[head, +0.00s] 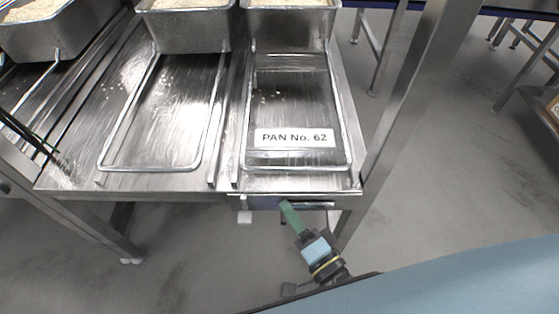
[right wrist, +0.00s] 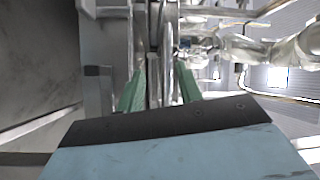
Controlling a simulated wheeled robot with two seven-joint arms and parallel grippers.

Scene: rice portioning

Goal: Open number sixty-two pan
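The label "PAN No. 62" (head: 294,138) lies on a film-covered metal bay on the right of the steel table. A wire loop handle (head: 348,130) frames this bay and runs back to a rice-filled metal pan (head: 290,28). Below the table's front edge, under the label, is a horizontal bar handle (head: 320,204). My right gripper (head: 286,208), with green fingers, is at this bar's left part. In the right wrist view its fingers (right wrist: 160,88) stand apart with a metal bar between them; contact is unclear. Dark, green-tinged slim parts at the left edge look like my left gripper (head: 40,148).
A second bay with a wire loop (head: 150,168) and rice-filled pan (head: 188,28) lies to the left. Another rice pan (head: 50,35) is at the far left. A steel post (head: 400,95) rises right of the table. Grey floor (head: 450,170) is open on the right.

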